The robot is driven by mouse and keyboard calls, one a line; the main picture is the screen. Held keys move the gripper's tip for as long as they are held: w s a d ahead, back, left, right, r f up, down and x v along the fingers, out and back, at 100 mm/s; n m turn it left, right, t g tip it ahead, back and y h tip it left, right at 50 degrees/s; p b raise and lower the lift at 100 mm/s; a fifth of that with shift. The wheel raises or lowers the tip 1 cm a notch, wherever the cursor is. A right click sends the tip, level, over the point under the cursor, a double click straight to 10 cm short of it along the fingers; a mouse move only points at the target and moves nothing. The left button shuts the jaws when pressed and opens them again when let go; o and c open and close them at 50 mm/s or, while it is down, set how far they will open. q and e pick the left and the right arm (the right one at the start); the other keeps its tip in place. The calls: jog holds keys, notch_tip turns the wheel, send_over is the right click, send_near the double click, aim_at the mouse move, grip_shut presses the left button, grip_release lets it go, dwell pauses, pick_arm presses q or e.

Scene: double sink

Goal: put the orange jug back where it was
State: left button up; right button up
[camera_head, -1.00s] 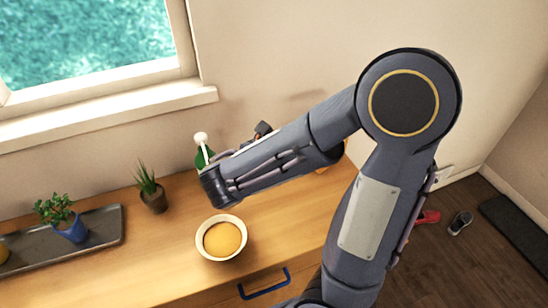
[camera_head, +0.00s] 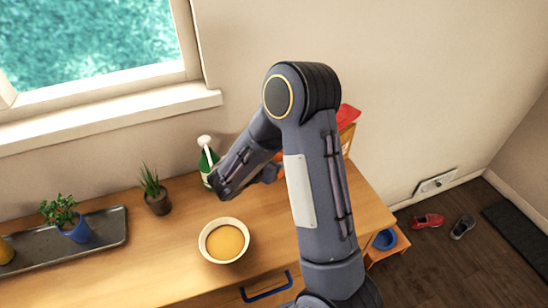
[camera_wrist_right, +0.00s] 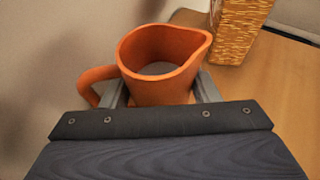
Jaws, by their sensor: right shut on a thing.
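The orange jug (camera_wrist_right: 150,90) fills the middle of the right wrist view, its open mouth facing the camera, its handle to the left and its spout to the right. My right gripper (camera_wrist_right: 162,88) is shut on it, one finger on each side of the body. In the head view my right arm hides nearly all of the jug; only a small orange patch (camera_head: 280,157) shows behind the arm. I cannot tell whether the jug's base touches the wooden counter (camera_head: 185,215). My left gripper is in neither view.
A green bottle (camera_head: 207,160) with a white top stands just left of my right arm. A bowl of orange-yellow contents (camera_head: 225,240) is nearer the front. A spiky potted plant (camera_head: 156,195) and a dark tray (camera_head: 108,226) are left. A textured golden-brown object (camera_wrist_right: 238,28) stands beyond the jug.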

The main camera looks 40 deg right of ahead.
jog(key=shift+f, duration=0.15)
jog(key=o, duration=1.3)
jog(key=shift+c, duration=0.2)
jog(key=shift+r, duration=0.2)
jog(key=b+v, duration=0.1)
jog(key=v, duration=0.6)
jog(key=shift+s+a, duration=0.2)
jog(key=shift+a, duration=0.1)
